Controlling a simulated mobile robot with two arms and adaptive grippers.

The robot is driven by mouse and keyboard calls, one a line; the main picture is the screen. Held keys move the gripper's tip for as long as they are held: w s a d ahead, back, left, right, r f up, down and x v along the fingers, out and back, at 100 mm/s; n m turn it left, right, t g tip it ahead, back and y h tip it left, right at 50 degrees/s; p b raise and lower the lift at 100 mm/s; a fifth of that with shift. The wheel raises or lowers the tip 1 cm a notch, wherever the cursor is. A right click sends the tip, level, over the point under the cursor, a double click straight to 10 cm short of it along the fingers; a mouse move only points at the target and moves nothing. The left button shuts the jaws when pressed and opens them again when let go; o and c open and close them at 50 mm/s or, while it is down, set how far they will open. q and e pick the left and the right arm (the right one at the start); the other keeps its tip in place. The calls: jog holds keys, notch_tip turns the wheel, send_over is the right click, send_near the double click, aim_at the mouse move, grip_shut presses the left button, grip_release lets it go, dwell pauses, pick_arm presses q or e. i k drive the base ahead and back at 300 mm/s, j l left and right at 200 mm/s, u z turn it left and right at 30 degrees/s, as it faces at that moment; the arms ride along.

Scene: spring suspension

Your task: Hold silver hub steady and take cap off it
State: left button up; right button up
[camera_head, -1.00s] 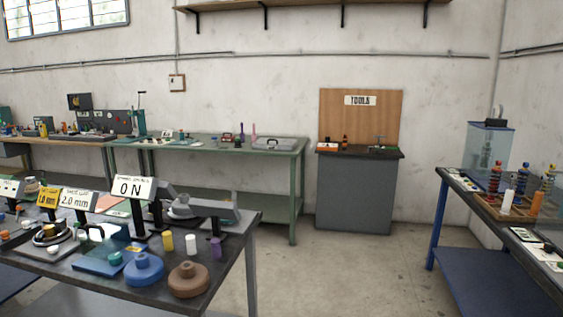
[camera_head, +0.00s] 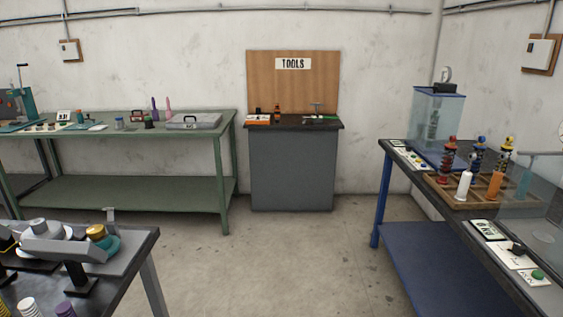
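Neither of my grippers is in the head view. I cannot pick out a silver hub or its cap with certainty. On the near left table (camera_head: 140,250), a gold round piece (camera_head: 96,232) rests on a teal part (camera_head: 108,245) beside a grey fixture (camera_head: 65,246). A pale round piece (camera_head: 38,226) is just left of them. The left part of this table is cut off by the picture edge.
A blue-legged bench (camera_head: 384,205) on the right holds a wooden tray (camera_head: 445,192) of coil-spring units and a clear tank (camera_head: 437,125). A green bench (camera_head: 120,196) and a tool cabinet (camera_head: 290,170) stand at the back. The middle floor (camera_head: 290,265) is clear.

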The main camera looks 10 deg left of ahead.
aim_at(120, 124)
jog(key=i+u, duration=0.15)
jog(key=i, duration=0.75)
jog(key=i+u, duration=0.15)
jog(key=i, duration=0.75)
jog(key=i+u, duration=0.2)
jog(key=i, duration=0.25)
jog(key=i+u, duration=0.15)
jog(key=i, duration=0.3)
jog(key=i+l+u, duration=0.2)
jog(key=i, duration=0.2)
jog(key=i+l+u, duration=0.15)
jog(key=i, duration=0.3)
jog(key=i+j+u, duration=0.25)
jog(key=u, duration=0.25)
jog(key=i+u, duration=0.95)
jog(key=i+l+u, duration=0.15)
jog(key=i+u, duration=0.15)
jog(key=u, duration=0.2)
jog(key=i+u, duration=0.35)
jog(key=i, duration=1.45)
jog(key=i+u, duration=0.25)
jog(key=i, duration=0.3)
jog(key=i+u, duration=0.2)
jog(key=i, duration=0.4)
jog(key=i+l+u, duration=0.25)
jog(key=i, duration=0.3)
jog(key=i+j+z, duration=0.15)
jog(key=z, duration=1.6)
